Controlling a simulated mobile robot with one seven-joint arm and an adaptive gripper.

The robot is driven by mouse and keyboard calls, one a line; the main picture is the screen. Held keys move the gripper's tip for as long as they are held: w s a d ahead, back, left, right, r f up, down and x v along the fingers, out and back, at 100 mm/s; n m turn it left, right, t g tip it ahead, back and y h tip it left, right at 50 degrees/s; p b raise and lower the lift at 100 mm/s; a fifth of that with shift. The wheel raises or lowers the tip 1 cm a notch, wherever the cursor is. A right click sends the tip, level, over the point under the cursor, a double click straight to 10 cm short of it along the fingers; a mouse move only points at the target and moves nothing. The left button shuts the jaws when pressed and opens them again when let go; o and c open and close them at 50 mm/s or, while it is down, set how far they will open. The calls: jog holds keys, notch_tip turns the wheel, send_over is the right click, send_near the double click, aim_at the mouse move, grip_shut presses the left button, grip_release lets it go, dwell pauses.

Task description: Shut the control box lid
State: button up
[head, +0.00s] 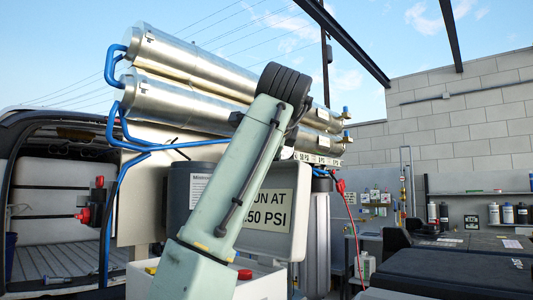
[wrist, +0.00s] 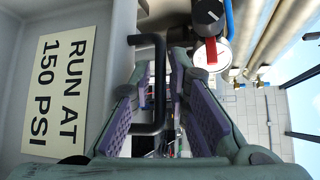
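The control box lid is a grey panel with a raised rim and a "RUN AT 150 PSI" label; it stands open in the head view (head: 301,200), partly hidden behind my arm. In the wrist view the lid (wrist: 112,38) fills the left side, with its label facing the camera. A black bar handle (wrist: 159,60) juts from the lid's edge. My gripper (wrist: 157,78) is open, its purple-padded fingers on either side of the handle's bar. I cannot tell whether either finger touches it. The gripper is hidden in the head view.
Two steel membrane tubes (head: 190,62) with blue hoses run above the lid. A white box (head: 262,287) with coloured buttons is in front. A workbench (head: 450,270) stands at right.

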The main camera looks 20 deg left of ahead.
grip_shut()
dwell(0.8)
